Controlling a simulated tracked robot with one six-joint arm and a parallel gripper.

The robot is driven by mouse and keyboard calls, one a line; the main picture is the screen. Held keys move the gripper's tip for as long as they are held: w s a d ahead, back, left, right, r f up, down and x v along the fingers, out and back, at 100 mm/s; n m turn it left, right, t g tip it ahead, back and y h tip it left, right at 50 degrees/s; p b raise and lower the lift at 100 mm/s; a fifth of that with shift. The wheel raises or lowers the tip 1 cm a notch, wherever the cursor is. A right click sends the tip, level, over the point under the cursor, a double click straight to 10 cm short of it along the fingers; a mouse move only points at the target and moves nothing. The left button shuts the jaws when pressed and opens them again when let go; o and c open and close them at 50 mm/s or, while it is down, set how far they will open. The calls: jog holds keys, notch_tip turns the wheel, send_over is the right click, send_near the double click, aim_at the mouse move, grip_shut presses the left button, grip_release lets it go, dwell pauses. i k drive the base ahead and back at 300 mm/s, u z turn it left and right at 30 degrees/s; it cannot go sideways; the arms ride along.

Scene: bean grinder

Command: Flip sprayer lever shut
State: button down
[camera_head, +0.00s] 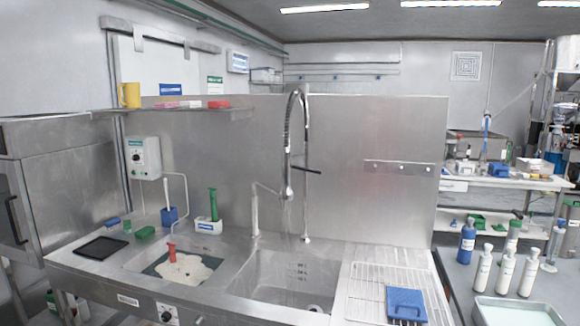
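The sprayer (287,188) hangs from a tall coiled-hose faucet (305,110) above the right sink basin (262,270). Its dark lever (308,170) sticks out to the right, sloping slightly down. A faint pale streak shows below the nozzle and may be running water; it is too faint to be sure. The lever's exact position relative to the sprayer body is too small to tell. My gripper is not in view.
A smaller white spout (255,212) stands left of the sprayer. A wire rack (366,290) with a blue item (406,304) lies right of the basin. White bottles (505,270) stand on the right counter.

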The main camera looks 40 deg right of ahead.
aim_at(302, 169)
jog(key=z, duration=0.15)
jog(key=i, duration=1.05)
jog(key=z, duration=0.6)
